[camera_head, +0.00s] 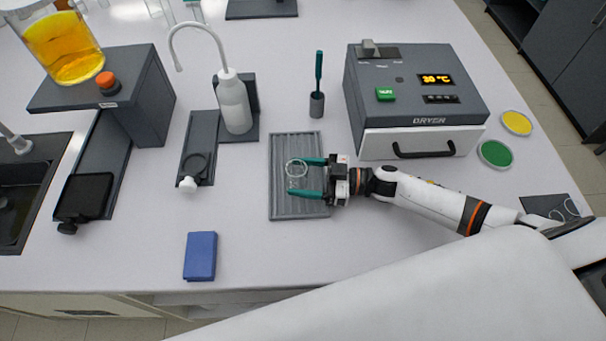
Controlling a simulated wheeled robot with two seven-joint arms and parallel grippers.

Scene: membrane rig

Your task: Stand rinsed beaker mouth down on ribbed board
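A small clear glass beaker (297,169) is on the grey ribbed board (284,207) in the middle of the table, seen as a round outline from above. Which way its mouth faces is hard to tell. My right gripper (296,178) reaches over the board from the right with its two teal fingers apart. The upper finger overlaps the beaker's outline, while a gap shows between the beaker and the lower finger. My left gripper is not in view.
A dryer (415,95) stands behind my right arm. A white wash bottle (234,104) and a teal brush in a holder (317,104) stand behind the board. A blue block (200,256) lies front left. The table left of the board's front is clear.

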